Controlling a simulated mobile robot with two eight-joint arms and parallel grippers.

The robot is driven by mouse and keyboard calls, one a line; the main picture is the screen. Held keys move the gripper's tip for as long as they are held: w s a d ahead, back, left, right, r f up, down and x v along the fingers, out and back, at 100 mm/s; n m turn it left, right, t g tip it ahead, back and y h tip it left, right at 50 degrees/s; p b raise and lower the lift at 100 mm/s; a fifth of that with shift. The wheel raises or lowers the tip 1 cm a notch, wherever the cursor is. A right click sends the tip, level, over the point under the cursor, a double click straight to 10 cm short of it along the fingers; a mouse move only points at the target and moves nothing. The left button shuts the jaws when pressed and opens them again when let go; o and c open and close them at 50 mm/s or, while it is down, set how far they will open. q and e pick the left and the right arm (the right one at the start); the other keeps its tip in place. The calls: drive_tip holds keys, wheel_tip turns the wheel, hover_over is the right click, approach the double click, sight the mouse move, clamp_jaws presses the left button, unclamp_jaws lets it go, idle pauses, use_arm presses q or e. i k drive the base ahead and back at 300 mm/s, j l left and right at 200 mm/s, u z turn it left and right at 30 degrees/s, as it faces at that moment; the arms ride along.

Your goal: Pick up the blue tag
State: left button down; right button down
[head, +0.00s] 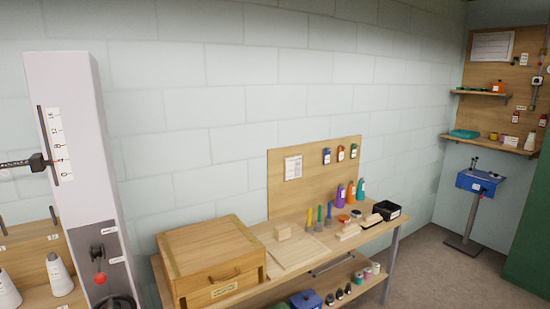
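A small blue tag (326,155) with a pale label hangs on the upright wooden board (310,185) behind the workbench. It is the leftmost of three hanging tags, beside a red tag (340,153) and a green tag (353,150). Neither of my grippers is in view, so their distance from the tag and their state cannot be seen.
The workbench (290,275) below carries a wooden box (210,255), bottles, brushes and a black bin (386,210). A white column with a scale (80,130) stands at the left. A blue box on a stand (480,182) is at the right. Floor (440,270) is clear between.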

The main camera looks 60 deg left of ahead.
sight(328, 156)
drive_tip(key=u, duration=1.6)
drive_tip(key=i+u, duration=0.15)
drive_tip(key=u, duration=0.25)
drive_tip(key=i+l+u, duration=0.15)
drive_tip(key=u, duration=0.25)
drive_tip(key=i+l+u, duration=0.3)
drive_tip(key=i+l, duration=0.15)
drive_tip(key=l, duration=0.2)
drive_tip(key=i+l+u, duration=0.2)
drive_tip(key=i+l, duration=0.15)
drive_tip(key=l, duration=0.2)
drive_tip(key=i+l, duration=0.2)
drive_tip(key=l, duration=0.15)
drive_tip(key=i+l+u, duration=0.1)
drive_tip(key=l, duration=0.25)
drive_tip(key=i+l, duration=0.25)
drive_tip(key=l, duration=0.15)
drive_tip(key=i+l, duration=0.15)
drive_tip(key=l, duration=0.2)
drive_tip(key=i+l+u, duration=0.1)
drive_tip(key=l, duration=0.25)
drive_tip(key=i, duration=0.05)
